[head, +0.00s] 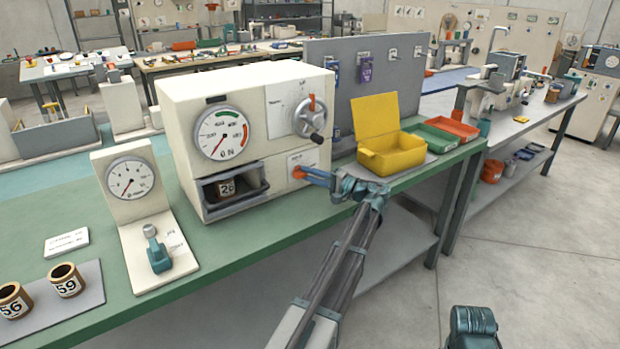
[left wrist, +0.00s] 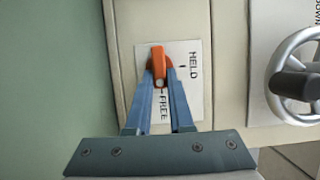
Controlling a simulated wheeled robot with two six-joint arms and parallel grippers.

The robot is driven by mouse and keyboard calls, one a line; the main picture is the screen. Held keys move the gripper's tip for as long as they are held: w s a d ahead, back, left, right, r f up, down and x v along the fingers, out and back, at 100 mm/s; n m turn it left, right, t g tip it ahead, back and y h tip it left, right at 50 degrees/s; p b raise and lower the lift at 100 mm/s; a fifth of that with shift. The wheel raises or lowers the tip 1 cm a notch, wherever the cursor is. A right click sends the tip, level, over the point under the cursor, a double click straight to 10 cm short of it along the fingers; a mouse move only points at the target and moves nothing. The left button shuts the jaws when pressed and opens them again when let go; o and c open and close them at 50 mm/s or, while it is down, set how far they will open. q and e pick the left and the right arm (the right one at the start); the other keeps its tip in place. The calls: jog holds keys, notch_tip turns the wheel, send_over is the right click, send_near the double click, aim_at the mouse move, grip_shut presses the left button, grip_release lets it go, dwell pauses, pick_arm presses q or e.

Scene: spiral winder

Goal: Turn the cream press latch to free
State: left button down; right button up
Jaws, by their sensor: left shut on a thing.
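The cream press (head: 245,130) stands on the green bench, with a round dial on its front and a handwheel (head: 309,117) at upper right. Its orange latch (head: 298,173) sits on a small white plate (head: 304,158) at lower right of the front. The latch shows closely in the left wrist view (left wrist: 158,62), beside the words HELD and FREE. My left gripper (head: 306,173) is shut on the latch, its blue fingers on either side of the handle. A cup marked 26 (head: 226,188) sits in the press's dark opening. My right gripper's fingers do not show.
A yellow open box (head: 390,155) stands right of the press, with green and red trays beyond. A smaller cream gauge stand (head: 130,190) with a teal lever is at left. Cups marked 56 (head: 14,300) and 59 (head: 66,280) stand on a grey mat.

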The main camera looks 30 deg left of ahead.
pick_arm(q)
jog(key=shift+a, duration=0.1)
dwell(0.4)
jog(key=c, duration=0.9)
grip_release()
jog(key=shift+o, duration=0.5)
jog(key=shift+a, duration=0.1)
jog(key=d, duration=1.4)
jog(key=shift+f, duration=0.1)
